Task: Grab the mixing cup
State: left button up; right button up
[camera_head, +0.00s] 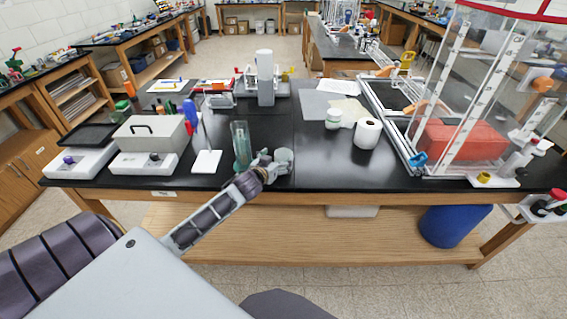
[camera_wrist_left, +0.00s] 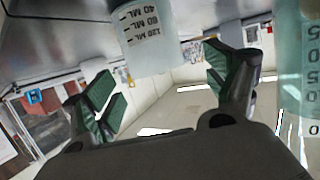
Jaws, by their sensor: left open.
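The mixing cup (camera_wrist_left: 148,40), a clear cup with dark ML markings, shows upside down at the top of the left wrist view. My left gripper (camera_wrist_left: 160,66) is open, with its green-padded fingers apart on either side of the cup's lower part in the picture. No finger visibly touches the cup. In the head view my left gripper (camera_head: 274,164) is at the front edge of the black table, just right of a tall greenish graduated cylinder (camera_head: 241,147). There I cannot clearly separate the cup from the gripper. My right gripper is not in view.
The graduated cylinder also stands close at the right of the left wrist view (camera_wrist_left: 303,75). A white stand (camera_head: 207,162) and two balances (camera_head: 148,160) are to the left. Black tabletop (camera_head: 325,165) is clear between.

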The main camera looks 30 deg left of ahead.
aim_at(287, 151)
pick_arm(q)
jog(key=shift+w, duration=0.15)
dwell(0.3)
jog(key=shift+d+p+x, duration=0.15)
jog(key=shift+p+x, duration=0.05)
jog(key=shift+x, duration=1.05)
jog(key=shift+d+p+x, duration=0.1)
jog(key=shift+p+x, duration=0.1)
jog(key=shift+x, duration=1.1)
jog(key=shift+f, duration=0.15)
jog(key=c, duration=0.9)
jog(key=shift+c, duration=0.2)
jog(key=shift+r, duration=0.3)
notch_tip(287, 151, up, 9)
jog(key=shift+r, duration=0.2)
